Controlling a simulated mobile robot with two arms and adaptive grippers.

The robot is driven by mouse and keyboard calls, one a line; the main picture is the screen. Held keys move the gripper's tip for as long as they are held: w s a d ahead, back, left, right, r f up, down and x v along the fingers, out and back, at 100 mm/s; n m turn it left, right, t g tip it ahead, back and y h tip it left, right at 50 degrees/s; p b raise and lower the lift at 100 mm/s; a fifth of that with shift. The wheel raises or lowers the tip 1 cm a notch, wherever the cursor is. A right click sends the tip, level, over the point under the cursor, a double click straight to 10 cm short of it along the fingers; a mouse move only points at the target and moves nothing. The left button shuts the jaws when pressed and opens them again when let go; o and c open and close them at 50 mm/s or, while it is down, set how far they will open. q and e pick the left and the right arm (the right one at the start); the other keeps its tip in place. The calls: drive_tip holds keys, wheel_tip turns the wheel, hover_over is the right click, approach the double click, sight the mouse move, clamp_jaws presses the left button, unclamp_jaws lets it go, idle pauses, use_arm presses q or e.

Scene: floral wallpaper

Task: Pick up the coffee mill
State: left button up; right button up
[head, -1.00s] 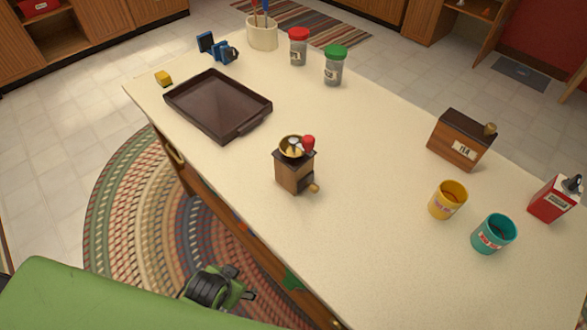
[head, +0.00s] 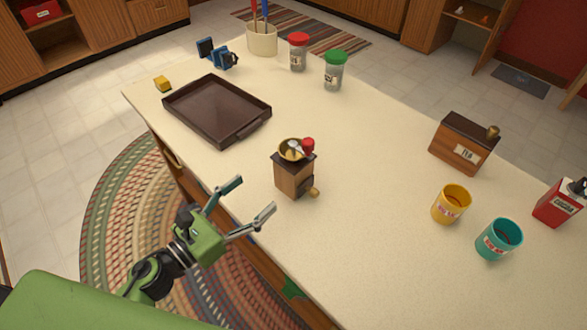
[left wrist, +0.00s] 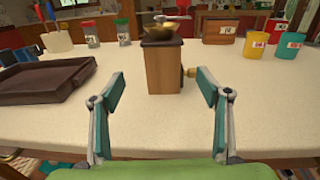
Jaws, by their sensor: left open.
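The coffee mill (head: 294,176) is a small wooden box with a brass bowl on top, a red crank knob and a brass drawer knob. It stands upright near the front edge of the counter. My left gripper (head: 250,199) is open and empty, at the counter's front edge, short of the mill and to its lower left. In the left wrist view the mill (left wrist: 163,68) stands ahead, between and beyond the two open fingers (left wrist: 160,100). Nothing touches the mill. My right gripper is not in view.
A dark brown tray (head: 178,100) lies left of the mill. Two jars (head: 335,72) stand at the back. The counter around the mill is clear.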

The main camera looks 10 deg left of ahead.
sight(283, 172)
use_arm(q)
drive_tip(key=shift+w+d, duration=0.25)
drive_tip(key=shift+d, duration=0.1)
drive_tip(key=p+x, duration=0.2)
drive_tip(key=x, duration=0.5)
drive_tip(key=shift+p+x, duration=0.9)
drive_tip(key=shift+x, duration=2.1)
drive_tip(key=c, duration=1.1)
